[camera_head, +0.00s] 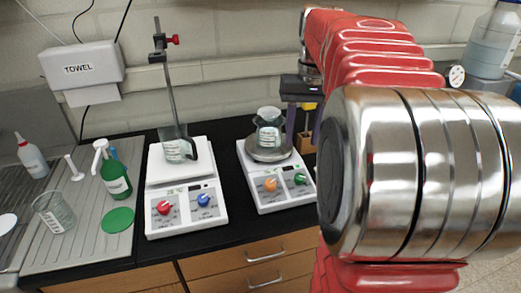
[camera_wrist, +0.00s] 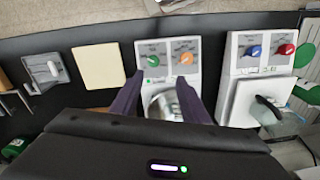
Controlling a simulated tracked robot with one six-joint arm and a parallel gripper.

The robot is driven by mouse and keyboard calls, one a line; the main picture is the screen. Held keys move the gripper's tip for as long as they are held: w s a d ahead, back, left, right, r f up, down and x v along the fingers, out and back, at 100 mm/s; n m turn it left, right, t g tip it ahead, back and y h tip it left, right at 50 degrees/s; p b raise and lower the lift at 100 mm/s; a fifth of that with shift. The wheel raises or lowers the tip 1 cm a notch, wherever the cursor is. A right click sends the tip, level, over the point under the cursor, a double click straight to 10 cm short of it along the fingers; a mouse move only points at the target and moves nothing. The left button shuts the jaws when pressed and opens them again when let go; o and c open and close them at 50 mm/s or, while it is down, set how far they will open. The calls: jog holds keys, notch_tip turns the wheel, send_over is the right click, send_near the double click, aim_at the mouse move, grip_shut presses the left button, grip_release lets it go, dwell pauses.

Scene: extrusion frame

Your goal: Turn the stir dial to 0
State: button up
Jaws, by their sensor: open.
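The right-hand stirrer unit (camera_head: 275,203) has an orange dial (camera_head: 270,184) and a green dial (camera_head: 301,178) on its front panel; a beaker (camera_head: 268,128) stands on its round plate. The left-hand unit (camera_head: 180,222) has a red dial (camera_head: 164,208) and a blue dial (camera_head: 203,199). Dial labels are too small to read. My gripper (camera_wrist: 158,88) is open, its dark fingers spread on either side of the right-hand unit in the wrist view. The green dial (camera_wrist: 152,60) and orange dial (camera_wrist: 185,58) show just beyond its fingertips; I see no contact with a dial.
A beaker (camera_head: 176,151) and a rod stand (camera_head: 168,75) are at the left-hand unit. A grey drainboard (camera_head: 75,250) at left holds a green bottle (camera_head: 116,178) and glassware. A yellow pad (camera_wrist: 98,66) lies beside the right-hand unit. Black counter shows between the units.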

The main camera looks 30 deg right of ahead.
aim_at(300, 176)
jog(key=shift+d, duration=1)
jog(key=shift+f, duration=0.15)
jog(key=f, duration=1.3)
jog(key=shift+w+a+f, duration=0.15)
jog(key=shift+a+f, duration=0.15)
jog(key=shift+a, duration=0.05)
